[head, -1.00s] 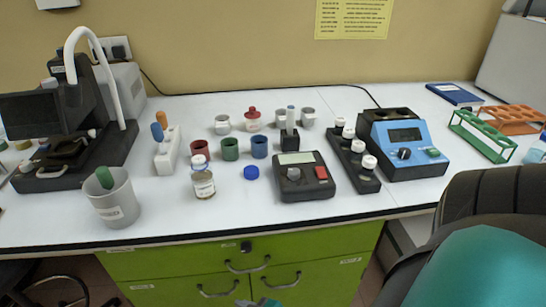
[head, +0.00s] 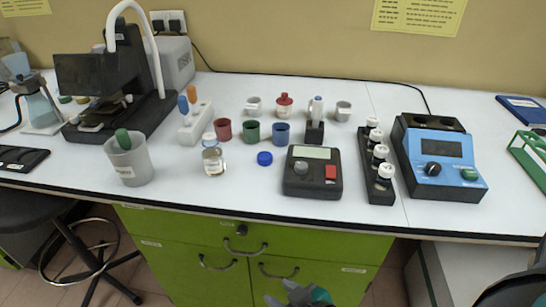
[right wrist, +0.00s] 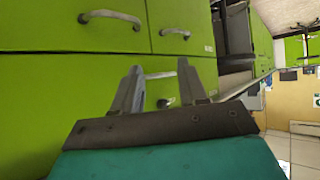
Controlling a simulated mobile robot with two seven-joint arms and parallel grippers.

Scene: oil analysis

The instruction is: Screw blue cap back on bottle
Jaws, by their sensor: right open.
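The blue cap (head: 265,158) lies on the white table, apart from and to the right of the bottle. The small clear bottle (head: 214,162) stands upright, with a white label and pale liquid; its neck looks pale, with no blue cap on it. My right gripper (head: 290,286) is low in front of the green drawers, below the table top and away from both. In the right wrist view its two fingers (right wrist: 158,70) are spread with nothing between them. My left gripper is not in view.
A grey beaker (head: 128,162) stands left of the bottle. Red, green and blue cups (head: 281,133) stand behind. A black scale-like device (head: 312,180) sits right of the cap, then a rack of white-capped vials (head: 381,180). The table front edge is clear before the bottle and cap.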

